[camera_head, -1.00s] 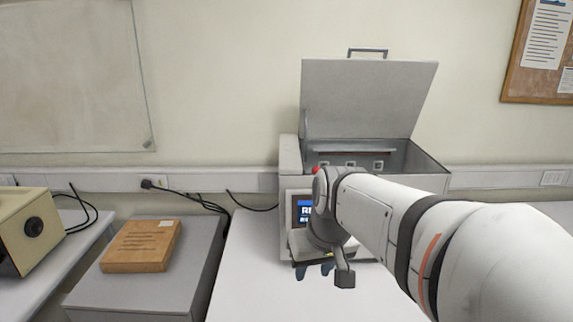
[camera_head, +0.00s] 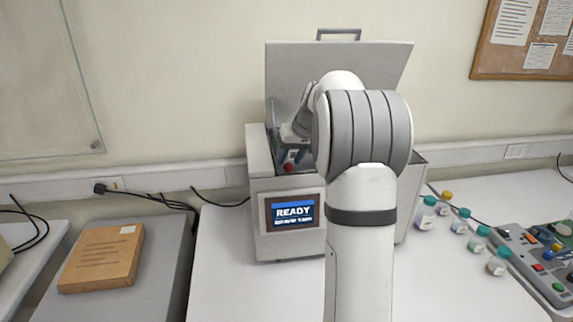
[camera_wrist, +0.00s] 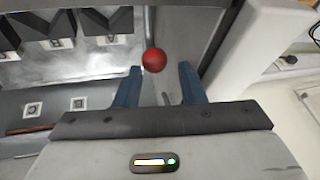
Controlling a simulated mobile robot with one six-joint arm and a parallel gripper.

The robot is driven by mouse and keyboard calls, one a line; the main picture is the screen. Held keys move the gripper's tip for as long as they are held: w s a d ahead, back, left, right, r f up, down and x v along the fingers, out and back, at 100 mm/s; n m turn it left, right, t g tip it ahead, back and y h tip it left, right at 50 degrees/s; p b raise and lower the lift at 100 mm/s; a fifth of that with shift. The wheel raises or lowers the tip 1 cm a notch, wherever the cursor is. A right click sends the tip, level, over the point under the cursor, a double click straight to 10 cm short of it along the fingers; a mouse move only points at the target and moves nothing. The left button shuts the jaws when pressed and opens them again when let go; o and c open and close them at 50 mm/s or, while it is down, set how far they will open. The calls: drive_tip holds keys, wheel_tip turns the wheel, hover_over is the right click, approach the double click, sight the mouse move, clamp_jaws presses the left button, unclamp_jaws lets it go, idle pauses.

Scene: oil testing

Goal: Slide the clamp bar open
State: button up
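The machine (camera_head: 290,190) stands on the white bench with its lid raised. A red ball knob (camera_head: 289,167) sits at its left front, and also shows in the wrist view (camera_wrist: 153,60). My gripper (camera_head: 287,156) is inside the open top, at the left. In the wrist view my gripper (camera_wrist: 160,72) has its two blue fingers spread apart. The knob lies between and just beyond the fingertips, with gaps on both sides. I cannot make out for certain which part is the clamp bar; my arm hides much of the chamber in the head view.
The raised lid (camera_head: 390,62) stands behind my arm. Black notched holders (camera_wrist: 105,22) line the chamber. Several capped bottles (camera_head: 460,221) and a button panel (camera_head: 545,255) are on the bench at right. A brown package (camera_head: 102,258) lies on the grey stand at left.

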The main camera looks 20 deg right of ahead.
sight(290, 164)
drive_tip(key=x, duration=0.3)
drive_tip(key=p+x, duration=0.1)
drive_tip(key=shift+d+f, duration=0.2)
drive_tip(key=shift+f, duration=0.25)
drive_tip(key=shift+w, duration=0.1)
clamp_jaws()
